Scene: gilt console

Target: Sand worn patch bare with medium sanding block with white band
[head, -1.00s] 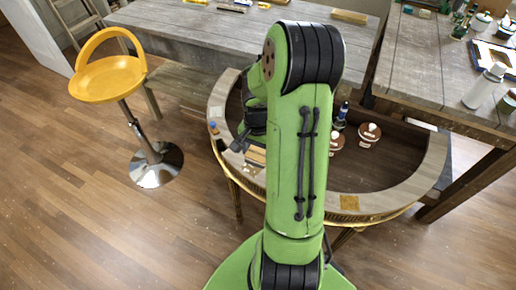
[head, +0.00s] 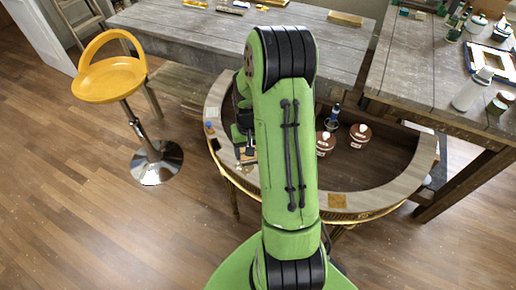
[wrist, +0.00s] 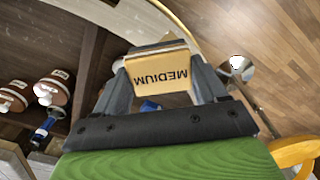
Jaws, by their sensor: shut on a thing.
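A tan sanding block marked MEDIUM (wrist: 158,74) is held between the two fingers of my gripper (wrist: 160,84) in the wrist view. My gripper (head: 243,138) also shows in the head view, partly behind my green arm, over the left part of the half-round console rim (head: 400,185). One orange-brown patch (head: 338,200) shows on the front of that rim. Another brownish area shows by my gripper, mostly hidden. I cannot tell whether the block touches the rim.
Two brown-and-white pots (head: 359,135) and a dark blue-labelled bottle (head: 333,117) stand inside the console's curve. A small blue item (head: 209,126) lies on the left rim. A yellow stool (head: 108,80) stands at left. Grey wooden tables (head: 200,35) stand behind and at right.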

